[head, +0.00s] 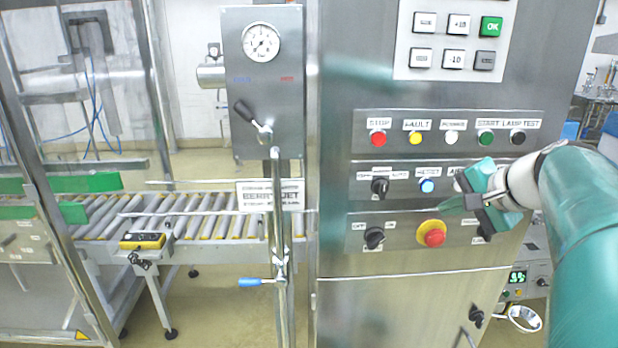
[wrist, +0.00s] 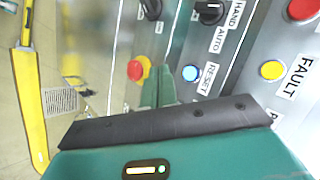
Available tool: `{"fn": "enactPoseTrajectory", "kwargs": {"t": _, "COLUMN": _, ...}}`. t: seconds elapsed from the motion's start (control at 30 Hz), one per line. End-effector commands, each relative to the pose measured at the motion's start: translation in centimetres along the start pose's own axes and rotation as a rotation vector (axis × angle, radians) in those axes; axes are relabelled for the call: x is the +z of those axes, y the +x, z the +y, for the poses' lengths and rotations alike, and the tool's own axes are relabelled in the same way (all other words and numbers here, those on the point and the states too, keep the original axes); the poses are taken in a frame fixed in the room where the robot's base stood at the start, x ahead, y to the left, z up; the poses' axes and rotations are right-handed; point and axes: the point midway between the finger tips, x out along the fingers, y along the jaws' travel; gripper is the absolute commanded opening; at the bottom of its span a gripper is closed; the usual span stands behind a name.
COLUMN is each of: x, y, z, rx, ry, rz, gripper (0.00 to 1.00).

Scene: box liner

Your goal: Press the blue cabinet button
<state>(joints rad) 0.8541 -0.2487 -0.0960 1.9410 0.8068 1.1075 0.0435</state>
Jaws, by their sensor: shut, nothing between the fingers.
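The blue button (head: 427,185) sits in the middle row of the steel cabinet front, right of a black rotary switch. It also shows in the wrist view (wrist: 190,73), lit light blue, beside a label reading RESET. My gripper (head: 441,207) comes in from the right in front of the panel, its shut fingertips just below and right of the blue button in the picture. In the wrist view the teal fingers (wrist: 157,88) are closed together and empty, left of the button. A gap to the panel cannot be judged exactly.
A red emergency knob on a yellow ring (head: 435,238) sits just below. Black rotary switches (head: 379,187) are to the left. Red (head: 377,138), yellow (head: 415,138) and other buttons line the row above, under a keypad (head: 455,40). A roller conveyor (head: 200,215) stands left.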

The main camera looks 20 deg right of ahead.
Motion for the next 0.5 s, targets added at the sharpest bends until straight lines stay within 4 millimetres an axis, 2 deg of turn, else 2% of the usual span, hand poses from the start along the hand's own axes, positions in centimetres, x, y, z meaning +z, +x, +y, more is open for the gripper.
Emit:
{"fn": "enactPoseTrajectory", "kwargs": {"t": 0.2, "x": -1.5, "y": 2.2, "z": -1.5, "rx": 0.001, "ry": 0.0, "rz": -0.001, "gripper": 0.0}}
{"fn": "enactPoseTrajectory", "kwargs": {"t": 0.5, "x": -2.6, "y": 3.7, "z": -2.6, "rx": 0.0, "ry": 0.0, "rz": 0.0, "gripper": 0.0}}
